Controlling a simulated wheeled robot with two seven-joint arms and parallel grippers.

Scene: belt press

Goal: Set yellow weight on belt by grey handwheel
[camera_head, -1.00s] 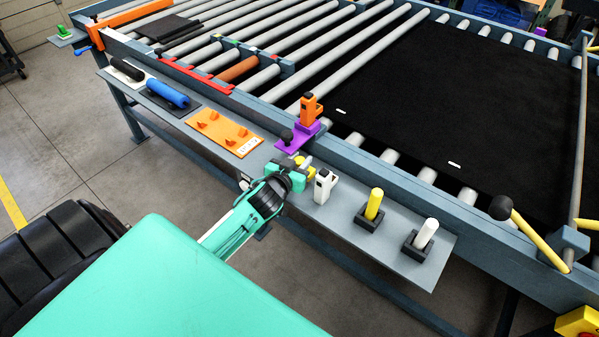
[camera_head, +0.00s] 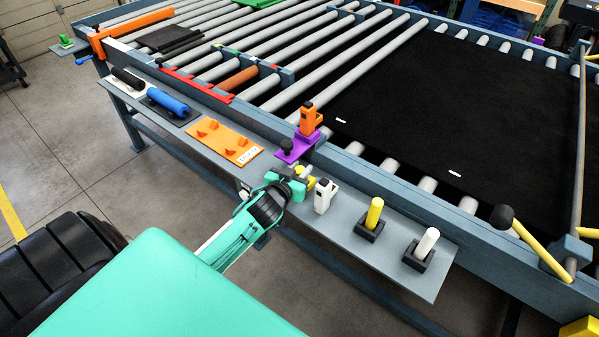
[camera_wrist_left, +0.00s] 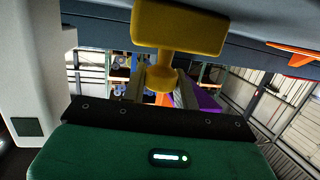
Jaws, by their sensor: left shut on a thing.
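The yellow weight (camera_wrist_left: 178,28) shows in the left wrist view as a broad block on a narrow neck with a rounded knob. My left gripper (camera_head: 303,176) is shut on it, with the fingers at its neck. In the head view only a small part of the weight (camera_head: 304,170) shows at the fingertips, over the grey side shelf beside the white block. The black belt (camera_head: 430,95) lies on the rollers beyond the frame rail, apart from the weight. I cannot pick out a grey handwheel. My right gripper is not in view.
On the shelf (camera_head: 340,232) stand a white block (camera_head: 325,194), a yellow peg (camera_head: 374,214) and a white peg (camera_head: 427,243). An orange clamp on a purple base (camera_head: 297,147) sits at the rail. A yellow lever (camera_head: 540,250) stands at right. The belt's middle is clear.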

